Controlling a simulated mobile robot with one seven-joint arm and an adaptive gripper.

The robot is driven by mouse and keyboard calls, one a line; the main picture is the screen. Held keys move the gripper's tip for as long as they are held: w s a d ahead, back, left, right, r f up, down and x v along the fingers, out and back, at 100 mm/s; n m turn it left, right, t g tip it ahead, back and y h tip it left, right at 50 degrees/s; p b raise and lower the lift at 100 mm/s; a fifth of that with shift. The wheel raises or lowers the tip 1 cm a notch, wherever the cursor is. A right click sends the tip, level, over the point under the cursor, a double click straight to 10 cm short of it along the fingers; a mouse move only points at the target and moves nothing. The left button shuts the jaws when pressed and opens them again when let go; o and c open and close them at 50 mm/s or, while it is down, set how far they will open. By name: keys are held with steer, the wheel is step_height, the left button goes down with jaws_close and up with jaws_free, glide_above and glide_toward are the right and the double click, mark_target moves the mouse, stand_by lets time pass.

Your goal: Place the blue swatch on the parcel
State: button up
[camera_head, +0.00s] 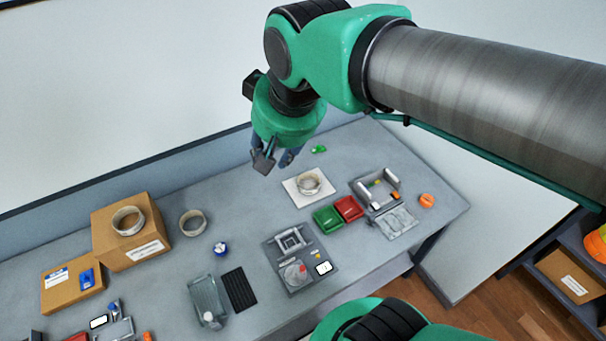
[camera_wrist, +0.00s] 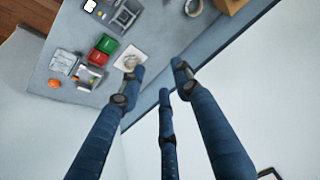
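A small blue piece (camera_head: 87,279), which looks like the blue swatch, lies on top of the low brown parcel (camera_head: 60,297) at the left of the table in the head view. The parcel also bears a white label. My gripper (camera_head: 276,163) hangs high over the back of the table, far to the right of both. In the wrist view its blue fingers (camera_wrist: 158,78) are spread apart with nothing between them. The blue piece and the low parcel are not seen in the wrist view.
A taller carton (camera_head: 145,250) with a tape roll (camera_head: 127,221) on it stands beside the low parcel. Another roll (camera_head: 192,223), a blue-and-white item (camera_head: 220,249), a clear tray (camera_head: 207,302), a black mat (camera_head: 239,290), a green bin (camera_head: 327,216) and a red bin (camera_head: 349,208) lie rightward. A wall runs behind.

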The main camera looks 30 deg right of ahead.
steer(key=s+d+f, duration=0.3)
steer(key=s, duration=0.4)
steer(key=shift+s+n+t, duration=0.15)
steer(key=shift+n+t, duration=0.15)
steer(key=shift+f, duration=0.15)
step_height(320, 180, down, 13)
steer(key=b, duration=1.3)
steer(key=shift+f, duration=0.2)
